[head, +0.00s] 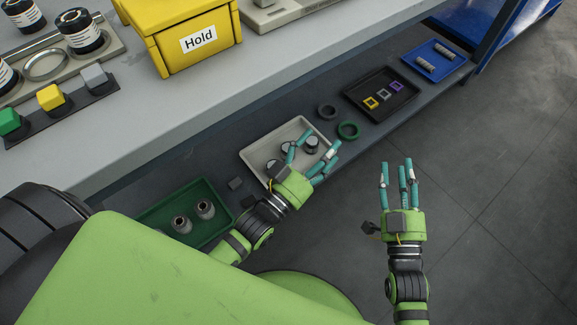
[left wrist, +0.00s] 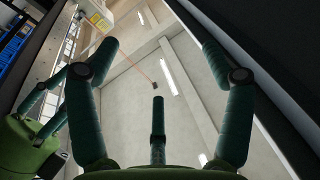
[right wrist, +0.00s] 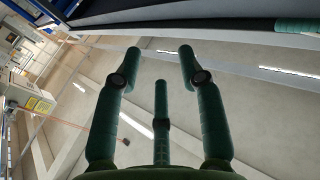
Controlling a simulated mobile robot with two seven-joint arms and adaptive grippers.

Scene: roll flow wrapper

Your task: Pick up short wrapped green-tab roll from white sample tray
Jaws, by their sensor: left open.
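The white sample tray (head: 266,146) lies on the lower shelf in the head view. It holds a few short rolls with dark and pale ends, such as one roll (head: 312,143) near its right side and another (head: 288,147) near its middle. I cannot make out a green tab on any of them. My left gripper (head: 318,153) is open over the right side of the tray, its fingers spread around the rolls' area and hiding part of it. No roll is visibly held. My right gripper (head: 397,170) is open and empty, over the floor right of the shelf.
A green tray (head: 155,222) with two metal rolls is left of the white tray. The upper counter (head: 200,95) with a yellow Hold bin (head: 165,45) overhangs behind.

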